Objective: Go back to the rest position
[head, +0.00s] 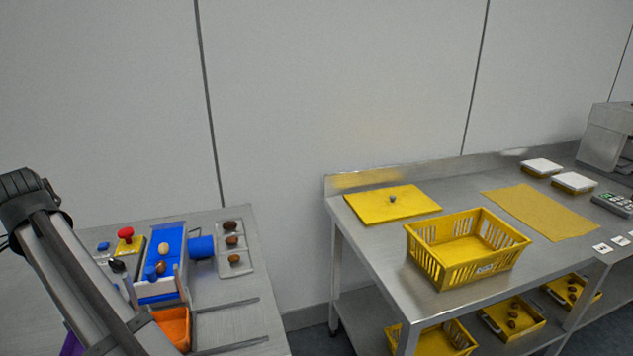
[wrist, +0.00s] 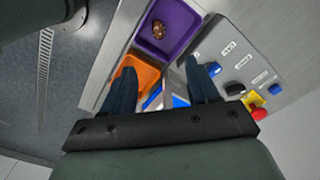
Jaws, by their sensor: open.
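My gripper (wrist: 163,88) shows in the wrist view with its two dark fingers apart and nothing between them. It hangs over the sorting station, above the orange bin (wrist: 146,73) and part of the blue feeder (wrist: 180,101). A purple bin (wrist: 183,38) with one brown date (wrist: 158,29) in it lies beyond the fingertips. In the head view my arm crosses the lower left, and my gripper cannot be made out there. The blue feeder (head: 170,240) carries a few dates, and the orange bin (head: 174,326) stands in front of it.
A clear tray (head: 249,262) with three dates lies right of the feeder. A red button (head: 125,233) stands left of it. Across a gap, another steel table (head: 375,238) holds a yellow crate (head: 433,270), a yellow board (head: 370,208) and a yellow mat (head: 540,210).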

